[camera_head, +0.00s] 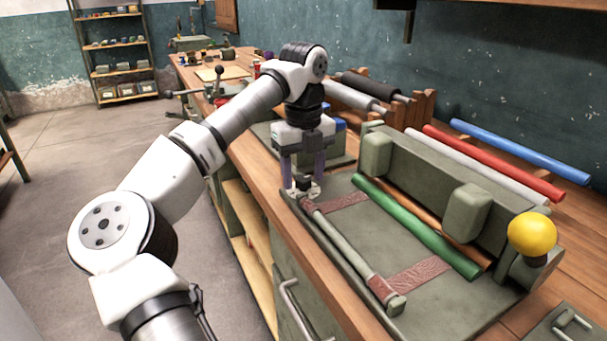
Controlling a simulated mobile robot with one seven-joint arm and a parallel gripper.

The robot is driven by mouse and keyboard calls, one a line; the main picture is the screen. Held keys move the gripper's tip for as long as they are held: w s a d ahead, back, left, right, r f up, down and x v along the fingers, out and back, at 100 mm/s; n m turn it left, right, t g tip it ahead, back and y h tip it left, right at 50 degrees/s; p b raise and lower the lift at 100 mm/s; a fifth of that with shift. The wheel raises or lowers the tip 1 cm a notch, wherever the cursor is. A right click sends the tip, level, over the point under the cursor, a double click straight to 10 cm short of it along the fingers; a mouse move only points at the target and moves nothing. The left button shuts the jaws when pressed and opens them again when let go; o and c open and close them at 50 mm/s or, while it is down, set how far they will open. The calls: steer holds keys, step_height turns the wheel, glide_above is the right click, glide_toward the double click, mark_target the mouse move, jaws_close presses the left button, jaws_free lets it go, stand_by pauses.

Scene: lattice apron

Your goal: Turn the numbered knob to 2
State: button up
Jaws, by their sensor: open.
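I cannot make out a knob with numbers in the head view. A round yellow knob (532,235) sits at the right end of the grey-green machine (410,180), with no digits visible on it. My gripper (303,187) points down, open, at the far left corner of the machine, by the far end of a grey bar (345,245). A small pale part shows between its fingers; I cannot tell whether they touch it. My gripper and arm hide part of the machine's far end and what lies behind it.
A green rod (415,228) and an orange-brown rod lie in the machine. Blue (520,150), red (490,160) and white rods lie behind it on the wooden bench. A small metal plate with a handle (568,325) is at bottom right.

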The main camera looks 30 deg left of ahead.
steer(key=c, duration=1)
steer(key=shift+m, duration=0.4)
steer(key=m+p, duration=0.2)
steer(key=m, duration=0.1)
steer(key=shift+r+m, duration=0.15)
steer(key=shift+m, duration=0.15)
steer(key=m+p, duration=0.2)
steer(key=m, duration=0.3)
steer(key=shift+m, duration=0.3)
steer(key=m+p, duration=0.1)
steer(key=m, duration=0.2)
steer(key=shift+m+p, duration=0.3)
steer(key=shift+p, duration=0.05)
steer(key=m+p, duration=0.1)
steer(key=m, duration=0.2)
steer(key=shift+m, duration=0.3)
steer(key=m+p, duration=0.1)
steer(key=m, duration=0.5)
steer(key=shift+m, duration=0.3)
